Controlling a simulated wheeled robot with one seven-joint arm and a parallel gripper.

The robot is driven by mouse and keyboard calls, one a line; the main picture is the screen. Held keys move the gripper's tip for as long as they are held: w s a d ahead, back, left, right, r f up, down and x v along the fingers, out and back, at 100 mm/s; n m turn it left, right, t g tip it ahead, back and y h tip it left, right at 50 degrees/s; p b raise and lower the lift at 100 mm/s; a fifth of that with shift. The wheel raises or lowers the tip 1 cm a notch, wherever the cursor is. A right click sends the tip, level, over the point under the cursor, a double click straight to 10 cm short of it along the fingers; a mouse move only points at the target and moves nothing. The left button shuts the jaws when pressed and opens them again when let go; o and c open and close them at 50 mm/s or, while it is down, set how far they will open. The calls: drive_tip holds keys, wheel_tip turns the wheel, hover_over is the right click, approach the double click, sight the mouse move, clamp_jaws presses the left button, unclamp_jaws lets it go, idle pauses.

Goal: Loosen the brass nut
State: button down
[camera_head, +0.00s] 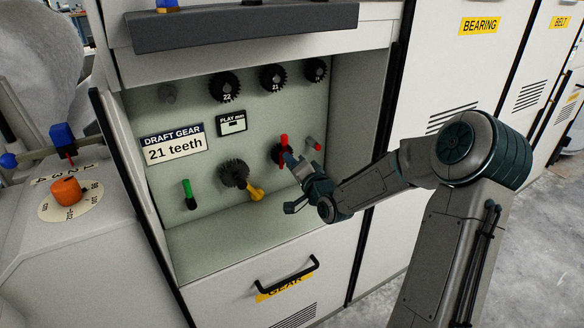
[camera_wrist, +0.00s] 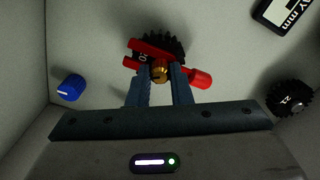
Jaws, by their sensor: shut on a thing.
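The gear carries a white number that is partly covered. Red lever parts (camera_wrist: 152,50) cross the gear's face, with a thick red grip (camera_wrist: 201,78) to the right of the fingers. In the head view my gripper (camera_head: 295,163) reaches into the open recess at the red handle (camera_head: 284,142) and hides the nut there.
Spare gears (camera_head: 224,87) hang on the back panel. A lower gear (camera_head: 233,173) has a yellow handle (camera_head: 256,193) beside it; a green handle (camera_head: 188,194) stands left. The blue knob (camera_wrist: 70,87) is left in the wrist view.

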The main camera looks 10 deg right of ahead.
drive_tip(key=n+b, duration=2.2)
drive_tip(key=n, duration=0.3)
drive_tip(key=shift+f+n, duration=0.1)
drive_tip(key=shift+n, duration=0.2)
idle(0.4)
drive_tip(key=c, duration=1.3)
unclamp_jaws()
drive_tip(key=shift+s, duration=0.1)
drive_tip(key=shift+p+v, duration=1.85)
drive_tip(key=shift+v, duration=5)
